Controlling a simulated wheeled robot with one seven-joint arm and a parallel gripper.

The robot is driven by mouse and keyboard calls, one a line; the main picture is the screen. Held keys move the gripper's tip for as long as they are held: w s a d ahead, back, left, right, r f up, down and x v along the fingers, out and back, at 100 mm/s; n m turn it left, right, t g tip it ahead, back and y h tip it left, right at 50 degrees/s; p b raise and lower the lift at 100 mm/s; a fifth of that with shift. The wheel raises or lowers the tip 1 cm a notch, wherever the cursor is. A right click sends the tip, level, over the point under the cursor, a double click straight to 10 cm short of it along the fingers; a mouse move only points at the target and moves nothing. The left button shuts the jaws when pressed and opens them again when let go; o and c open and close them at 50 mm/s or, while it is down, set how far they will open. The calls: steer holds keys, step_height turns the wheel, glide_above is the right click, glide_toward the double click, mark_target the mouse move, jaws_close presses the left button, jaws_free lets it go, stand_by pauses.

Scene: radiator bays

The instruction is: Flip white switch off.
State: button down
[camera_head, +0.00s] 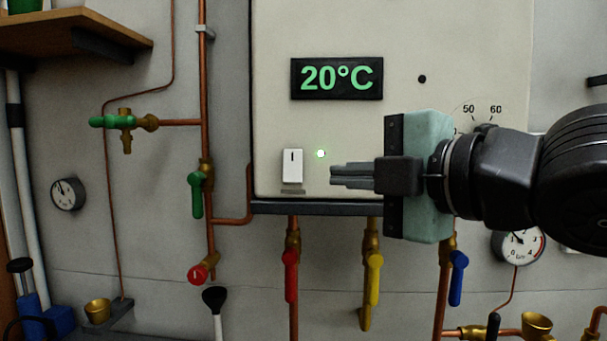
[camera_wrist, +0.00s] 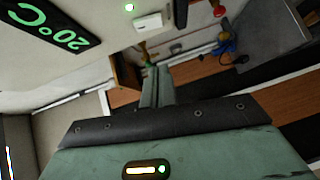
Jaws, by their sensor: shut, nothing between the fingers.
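The white switch (camera_head: 292,166) is a small upright rocker with a dark mark near its top, low on the front of the cream boiler panel (camera_head: 350,125). A green light (camera_head: 320,154) glows just to its right. My gripper (camera_head: 333,176) is shut and empty. Its fingertips point left, to the right of the switch and slightly below the light, and appear apart from the switch. In the wrist view the white switch (camera_wrist: 154,22) shows beyond my gripper's fingertips (camera_wrist: 158,68), with the green light (camera_wrist: 129,7) beside it.
A display (camera_head: 337,78) reading 20°C is above the switch. Below the panel hang red (camera_head: 291,275), yellow (camera_head: 374,278) and blue (camera_head: 457,278) valve handles on copper pipes. A green handle (camera_head: 196,194) is at the left. A dial (camera_head: 482,115) is partly hidden behind my gripper.

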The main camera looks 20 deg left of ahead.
mark_target(289, 177)
steer(key=p+x, duration=0.1)
steer(key=x, duration=0.2)
steer(key=w+p+x, duration=0.1)
steer(key=x, duration=0.3)
steer(key=d+p+x, duration=0.1)
steer(key=p+x, duration=0.1)
steer(key=x, duration=0.1)
steer(key=shift+w+a, duration=0.35)
steer(key=shift+w, duration=0.2)
steer(key=shift+w+a+f+p, duration=0.15)
steer(key=shift+w+f+p, duration=0.15)
steer(key=shift+w, duration=0.3)
steer(key=f+b, duration=0.1)
steer(key=b, duration=0.2)
steer(key=shift+w, duration=0.2)
steer(key=shift+r, duration=0.4)
steer(key=shift+f, duration=0.1)
